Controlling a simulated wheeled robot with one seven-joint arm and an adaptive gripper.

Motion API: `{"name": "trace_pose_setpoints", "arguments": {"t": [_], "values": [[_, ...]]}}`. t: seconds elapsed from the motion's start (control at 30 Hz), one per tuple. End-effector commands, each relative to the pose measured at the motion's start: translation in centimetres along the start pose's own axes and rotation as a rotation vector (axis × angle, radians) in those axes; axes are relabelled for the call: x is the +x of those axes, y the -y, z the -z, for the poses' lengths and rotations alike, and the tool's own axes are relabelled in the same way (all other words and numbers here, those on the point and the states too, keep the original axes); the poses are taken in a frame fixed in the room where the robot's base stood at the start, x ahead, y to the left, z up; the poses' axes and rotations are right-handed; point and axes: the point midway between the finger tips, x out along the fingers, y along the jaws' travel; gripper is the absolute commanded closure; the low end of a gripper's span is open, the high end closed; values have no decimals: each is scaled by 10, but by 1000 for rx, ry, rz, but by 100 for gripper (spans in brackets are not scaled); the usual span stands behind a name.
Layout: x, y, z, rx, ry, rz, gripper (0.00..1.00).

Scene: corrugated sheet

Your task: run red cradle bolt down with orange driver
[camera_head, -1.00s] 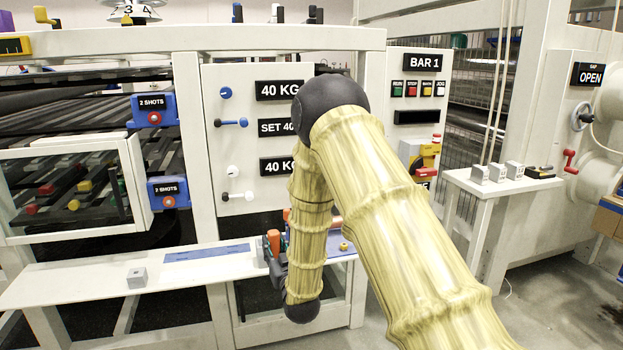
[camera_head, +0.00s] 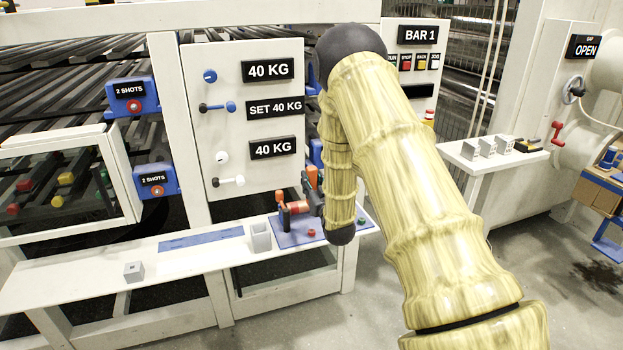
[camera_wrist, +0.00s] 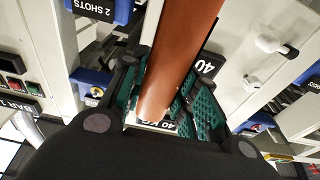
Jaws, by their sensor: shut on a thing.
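My gripper (camera_head: 311,192) is shut on the orange driver (camera_head: 312,176), above the bench's right end. In the wrist view, the driver's orange shaft (camera_wrist: 182,62) runs between the green-padded fingers (camera_wrist: 165,112). Its tip is not clearly visible. Below and left of my gripper, a red cylinder (camera_head: 298,207) lies sideways between dark supports (camera_head: 285,217) on a blue mat (camera_head: 288,238). A small red knob (camera_head: 311,233) sits on the mat in front. I cannot tell which red part is the cradle bolt. My arm hides part of the mat.
A grey open cup (camera_head: 261,238) stands beside the mat, and a small grey block (camera_head: 133,271) sits farther left on the white bench (camera_head: 75,283). A panel with 40 KG signs (camera_head: 272,70) rises close behind. A side shelf (camera_head: 468,160) at right holds grey blocks.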

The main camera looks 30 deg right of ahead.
Motion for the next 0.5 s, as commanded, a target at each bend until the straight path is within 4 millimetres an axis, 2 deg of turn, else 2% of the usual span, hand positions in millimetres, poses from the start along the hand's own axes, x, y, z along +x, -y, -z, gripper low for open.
{"name": "trace_pose_setpoints", "arguments": {"t": [0.27,0.5], "values": [[-1,-1,1,0,-1,-1,99],[-4,-2,-10,-1,-1,-2,99]]}}
